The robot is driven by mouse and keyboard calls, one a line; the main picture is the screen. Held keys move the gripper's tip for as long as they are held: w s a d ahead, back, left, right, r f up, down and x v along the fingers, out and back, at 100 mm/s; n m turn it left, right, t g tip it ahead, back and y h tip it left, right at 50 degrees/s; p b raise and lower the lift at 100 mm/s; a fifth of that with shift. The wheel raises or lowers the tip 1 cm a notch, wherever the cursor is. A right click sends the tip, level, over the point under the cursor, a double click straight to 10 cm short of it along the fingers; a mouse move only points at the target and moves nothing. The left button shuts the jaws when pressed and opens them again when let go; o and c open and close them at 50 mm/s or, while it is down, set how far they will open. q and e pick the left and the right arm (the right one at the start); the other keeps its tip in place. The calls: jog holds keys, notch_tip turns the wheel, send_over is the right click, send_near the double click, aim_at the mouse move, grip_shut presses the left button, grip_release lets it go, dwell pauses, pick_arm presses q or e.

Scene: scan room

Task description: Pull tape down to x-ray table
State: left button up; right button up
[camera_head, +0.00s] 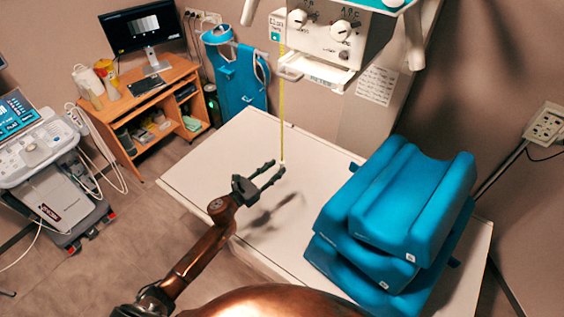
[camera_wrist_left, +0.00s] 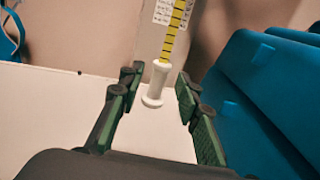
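The yellow tape (camera_head: 282,105) hangs straight down from the x-ray head (camera_head: 335,32). Its white spool-shaped end piece (camera_head: 282,163) shows over the x-ray table (camera_head: 225,157); I cannot tell the exact gap to the top. In the left wrist view the yellow tape (camera_wrist_left: 174,32) runs up from the white end piece (camera_wrist_left: 156,83). My left gripper (camera_head: 276,168) is open above the table. In the wrist view its fingers (camera_wrist_left: 160,82) stand either side of the end piece, near their tips, with gaps visible on both sides. My right gripper is not in view.
Blue cushions (camera_head: 385,215) are stacked on the table's right part. A wooden desk (camera_head: 140,100) with a monitor (camera_head: 142,28) stands back left, and an ultrasound machine (camera_head: 45,150) stands at far left. The table's left part is clear.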

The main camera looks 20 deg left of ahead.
aim_at(282, 163)
pick_arm(q)
jog(key=shift+p+x, duration=0.35)
jog(key=shift+x, duration=1.6)
jog(key=shift+c, duration=0.4)
grip_shut()
